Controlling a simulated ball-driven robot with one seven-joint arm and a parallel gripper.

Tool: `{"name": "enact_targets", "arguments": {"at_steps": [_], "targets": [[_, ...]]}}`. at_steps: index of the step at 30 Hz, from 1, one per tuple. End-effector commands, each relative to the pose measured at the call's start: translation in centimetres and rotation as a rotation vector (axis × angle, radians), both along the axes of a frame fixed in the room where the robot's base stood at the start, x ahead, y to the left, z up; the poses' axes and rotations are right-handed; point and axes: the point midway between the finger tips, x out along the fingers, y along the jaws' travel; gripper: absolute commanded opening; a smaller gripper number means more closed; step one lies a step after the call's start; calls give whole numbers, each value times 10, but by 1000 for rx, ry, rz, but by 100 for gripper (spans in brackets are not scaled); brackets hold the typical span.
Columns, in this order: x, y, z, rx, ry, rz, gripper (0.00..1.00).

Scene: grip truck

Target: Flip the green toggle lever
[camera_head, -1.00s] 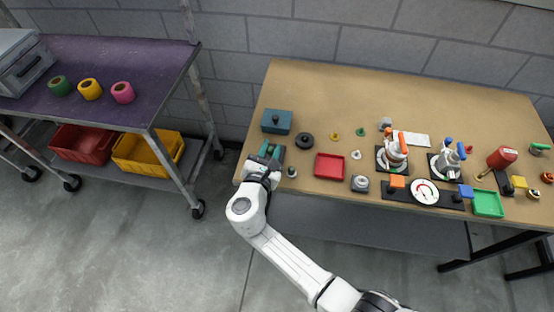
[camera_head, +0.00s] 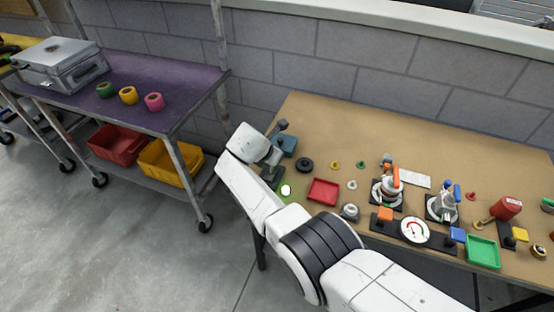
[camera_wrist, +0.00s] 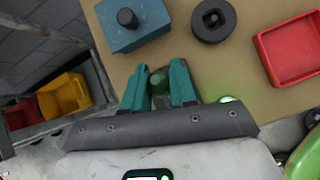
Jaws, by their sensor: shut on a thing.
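The green toggle lever's round green knob (camera_wrist: 158,80) shows in the wrist view between the two teal fingers of my gripper (camera_wrist: 161,84). My gripper is shut on it. The fingers and the knob stand at the table's near left edge, but their outlines overlap and the lever's stem is hidden. In the head view my arm covers the gripper and the lever; only part of a dark plate (camera_head: 272,178) shows beside the arm. A small lamp (camera_head: 286,190) to its right glows green-white; it also shows in the wrist view (camera_wrist: 228,100).
A blue box with a dark knob (camera_wrist: 140,26) stands just beyond the fingers. A black disc (camera_wrist: 213,20) and a red tray (camera_head: 324,192) are to the right. Gauges, valves and a green tray (camera_head: 484,251) fill the table's right part. A purple-topped cart (camera_head: 160,88) stands left.

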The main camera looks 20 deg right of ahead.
Motion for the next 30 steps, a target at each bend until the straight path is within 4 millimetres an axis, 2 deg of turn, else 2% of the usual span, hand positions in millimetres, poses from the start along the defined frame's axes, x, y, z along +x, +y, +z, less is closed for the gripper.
{"name": "enact_targets", "arguments": {"at_steps": [12,26,27,30], "targets": [[6,-4,-5,70,97,0,0],[6,-4,-5,77,106,0,0],[6,-4,-5,77,106,0,27],[6,-5,-5,77,106,0,37]]}}
